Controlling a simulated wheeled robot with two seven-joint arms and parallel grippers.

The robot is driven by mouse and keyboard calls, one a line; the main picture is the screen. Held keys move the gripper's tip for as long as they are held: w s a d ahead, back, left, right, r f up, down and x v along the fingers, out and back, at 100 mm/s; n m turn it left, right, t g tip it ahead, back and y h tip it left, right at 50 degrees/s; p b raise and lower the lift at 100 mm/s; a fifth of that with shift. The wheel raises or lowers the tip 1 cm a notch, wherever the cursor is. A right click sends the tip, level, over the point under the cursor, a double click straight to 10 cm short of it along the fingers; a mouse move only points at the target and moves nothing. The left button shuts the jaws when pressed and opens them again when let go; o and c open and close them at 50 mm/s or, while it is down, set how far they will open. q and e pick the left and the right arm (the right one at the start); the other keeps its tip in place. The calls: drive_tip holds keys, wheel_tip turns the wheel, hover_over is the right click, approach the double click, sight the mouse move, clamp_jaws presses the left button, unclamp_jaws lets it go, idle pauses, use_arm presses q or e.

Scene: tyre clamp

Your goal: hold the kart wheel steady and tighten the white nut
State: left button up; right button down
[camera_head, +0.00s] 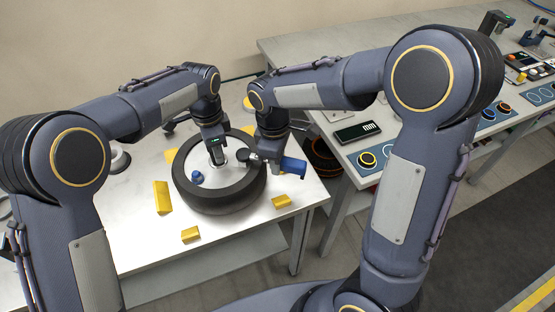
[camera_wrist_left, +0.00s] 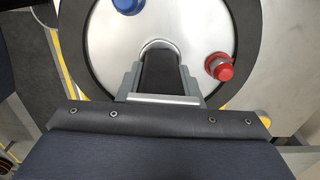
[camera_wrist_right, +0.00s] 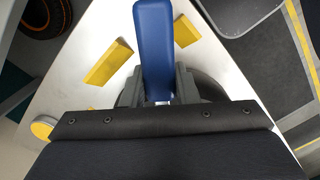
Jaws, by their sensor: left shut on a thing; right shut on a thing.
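The kart wheel (camera_head: 222,204), a black tyre with a pale silver disc, lies flat on the white table. My left gripper (camera_head: 217,156) points down at its centre and is shut on the hub; the left wrist view shows its jaws (camera_wrist_left: 160,85) there. A blue nut (camera_head: 197,177) sits on the disc and shows in the left wrist view (camera_wrist_left: 127,5). A red nut (camera_wrist_left: 219,67) sits on the opposite side. My right gripper (camera_head: 273,150) is shut on a blue-handled tool (camera_head: 292,166), whose dark head (camera_head: 243,155) is over the disc. I cannot make out the white nut.
A second bench (camera_head: 340,130) with a dark display box (camera_head: 358,132) stands to the right, across a gap.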

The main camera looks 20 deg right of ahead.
drive_tip(key=shift+r, duration=2.9)
use_arm(q)
drive_tip(key=o, duration=1)
drive_tip(key=shift+r, duration=0.1)
wheel_tip(320, 180, up, 12)
drive_tip(key=shift+f, duration=0.2)
drive_tip(key=shift+r, duration=0.15)
